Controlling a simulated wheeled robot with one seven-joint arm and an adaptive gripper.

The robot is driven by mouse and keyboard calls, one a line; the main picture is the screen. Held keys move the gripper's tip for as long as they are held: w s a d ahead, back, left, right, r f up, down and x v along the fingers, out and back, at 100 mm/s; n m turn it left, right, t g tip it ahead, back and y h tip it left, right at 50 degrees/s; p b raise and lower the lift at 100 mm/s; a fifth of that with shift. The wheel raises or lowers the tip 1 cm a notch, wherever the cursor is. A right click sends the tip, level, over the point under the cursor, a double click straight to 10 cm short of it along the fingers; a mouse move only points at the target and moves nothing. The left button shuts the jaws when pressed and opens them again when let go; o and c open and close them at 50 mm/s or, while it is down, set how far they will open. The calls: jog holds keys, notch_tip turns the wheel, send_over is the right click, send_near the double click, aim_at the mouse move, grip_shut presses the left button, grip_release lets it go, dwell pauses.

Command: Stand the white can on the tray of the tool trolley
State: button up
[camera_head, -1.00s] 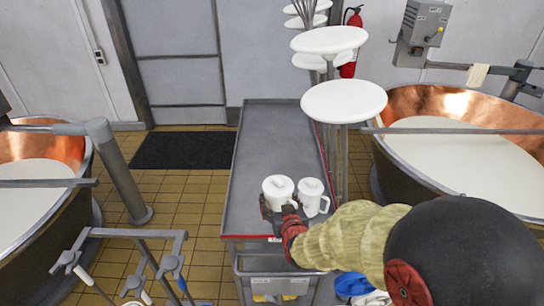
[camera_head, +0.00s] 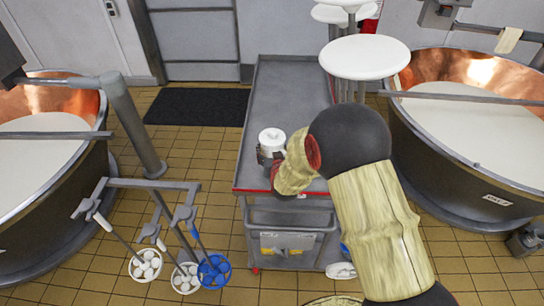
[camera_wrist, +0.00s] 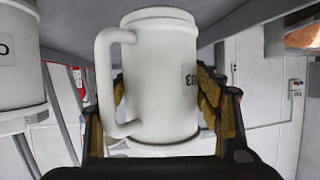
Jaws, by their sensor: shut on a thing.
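The white can (camera_head: 272,135) is upright over the near part of the grey tray (camera_head: 290,85) of the tool trolley. My gripper (camera_head: 268,158) is shut on it from the near side. In the wrist view, the held can (camera_wrist: 160,80) sits between both fingers of my gripper (camera_wrist: 162,95), its handle at the left and a dark mark at the right. That picture appears upside down, with grey tray surface along the top. Whether the can's base touches the tray cannot be told. A second white can (camera_wrist: 20,70) shows at the left edge there; in the head view my arm hides it.
Copper vats stand left (camera_head: 50,135) and right (camera_head: 470,130). White round stools (camera_head: 365,57) stand close to the trolley's right side. The tray's far part is bare.

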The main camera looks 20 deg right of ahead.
jog(key=shift+w+f, duration=0.3)
jog(key=shift+f, duration=1.5)
jog(key=shift+f, duration=0.2)
jog(key=o, duration=1.3)
jog(key=shift+r, duration=0.15)
